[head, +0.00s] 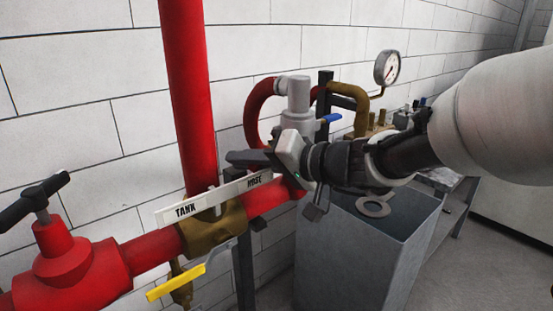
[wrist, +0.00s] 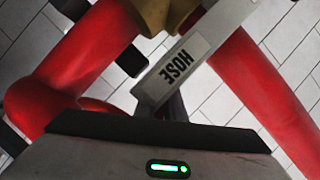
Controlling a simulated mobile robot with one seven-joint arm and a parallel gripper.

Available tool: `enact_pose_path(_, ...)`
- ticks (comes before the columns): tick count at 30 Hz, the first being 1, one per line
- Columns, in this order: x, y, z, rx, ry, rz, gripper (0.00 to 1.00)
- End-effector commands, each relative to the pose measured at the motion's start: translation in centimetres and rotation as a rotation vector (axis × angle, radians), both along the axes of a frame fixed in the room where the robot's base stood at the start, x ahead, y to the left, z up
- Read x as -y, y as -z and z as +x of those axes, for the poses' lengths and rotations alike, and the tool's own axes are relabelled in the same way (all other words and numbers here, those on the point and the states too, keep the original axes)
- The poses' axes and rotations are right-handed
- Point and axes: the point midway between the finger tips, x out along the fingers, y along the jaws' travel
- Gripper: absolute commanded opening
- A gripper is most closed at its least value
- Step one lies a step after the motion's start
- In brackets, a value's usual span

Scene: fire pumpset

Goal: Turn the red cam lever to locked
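I cannot make out a red cam lever in either view; the other red parts are pipes and a valve. My gripper (head: 270,162) is at the right end of a white bar marked TANK and HOSE (head: 190,209), above a brass valve (head: 213,234). In the wrist view, the HOSE end of the bar (wrist: 175,68) is just ahead of the gripper's dark front edge. The fingertips are largely hidden, so I cannot tell whether they are open or shut, or whether they touch the bar. My gripper and wrist hide part of the piping behind.
A red upright pipe (head: 187,90) rises left of my gripper. A red valve with a black handle (head: 65,257) is at lower left, and a yellow handle (head: 175,282) is below the brass valve. A gauge (head: 387,68) and a grey bin (head: 350,260) are to the right.

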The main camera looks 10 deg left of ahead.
Motion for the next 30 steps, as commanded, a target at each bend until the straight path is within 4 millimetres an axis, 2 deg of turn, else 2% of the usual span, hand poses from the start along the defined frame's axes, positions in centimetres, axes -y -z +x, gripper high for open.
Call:
enact_pose_path(1, 0.0, 0.0, 0.0, 0.000, -0.001, 0.000, 0.18)
enact_pose_path(3, 0.0, 0.0, 0.0, 0.000, -0.001, 0.000, 0.28)
enact_pose_path(11, 0.0, 0.0, 0.0, 0.000, -0.001, 0.001, 0.28)
enact_pose_path(16, 1.1, -0.3, -0.4, 0.000, 0.001, 0.000, 0.28)
enact_pose_path(20, 3.4, -1.0, -1.2, 0.001, 0.004, 0.000, 0.28)
enact_pose_path(30, 10.9, -2.9, -4.4, 0.001, 0.004, 0.001, 0.28)
